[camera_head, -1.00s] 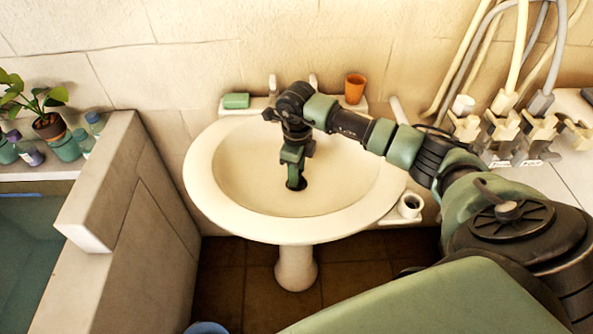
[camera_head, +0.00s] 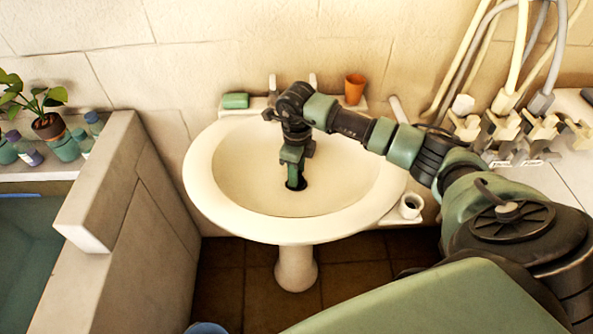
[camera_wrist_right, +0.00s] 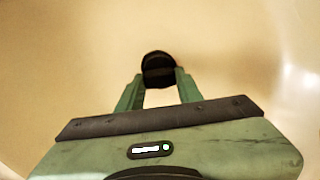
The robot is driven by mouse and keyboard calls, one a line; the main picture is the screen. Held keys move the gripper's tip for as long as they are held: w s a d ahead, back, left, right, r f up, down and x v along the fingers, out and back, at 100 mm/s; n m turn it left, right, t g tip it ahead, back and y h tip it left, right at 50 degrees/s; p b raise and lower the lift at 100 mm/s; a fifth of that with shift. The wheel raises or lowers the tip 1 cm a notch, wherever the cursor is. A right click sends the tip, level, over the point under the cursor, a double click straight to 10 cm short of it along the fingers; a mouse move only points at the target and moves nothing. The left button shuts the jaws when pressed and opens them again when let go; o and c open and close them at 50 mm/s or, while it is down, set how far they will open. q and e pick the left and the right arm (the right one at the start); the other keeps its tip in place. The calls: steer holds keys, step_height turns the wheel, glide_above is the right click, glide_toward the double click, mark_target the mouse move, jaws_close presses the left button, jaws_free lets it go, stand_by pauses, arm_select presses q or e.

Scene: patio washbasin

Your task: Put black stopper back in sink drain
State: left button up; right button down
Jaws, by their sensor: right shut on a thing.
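The white sink (camera_head: 235,180) stands on a pedestal in the middle of the head view. My right gripper (camera_head: 295,182) points down into the basin, with its fingertips low over the dark spot at the drain. In the right wrist view my right gripper (camera_wrist_right: 160,78) is shut on the black stopper (camera_wrist_right: 158,64), which sits between the fingertips. The stopper also shows dark at the fingertips in the head view (camera_head: 296,186). The drain opening cannot be told apart from the stopper, so I cannot tell whether the stopper is seated. My left gripper is not in view.
A green soap bar (camera_head: 236,101) and an orange cup (camera_head: 355,88) sit on the sink's back ledge. A low wall (camera_head: 130,190) stands at the left.

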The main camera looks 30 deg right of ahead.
steer(key=shift+f+b, duration=0.35)
steer(key=shift+f, duration=0.15)
steer(key=c, duration=1.2)
jaws_free()
steer(key=shift+r, duration=0.1)
step_height(320, 180, up, 11)
steer(key=p, duration=0.7)
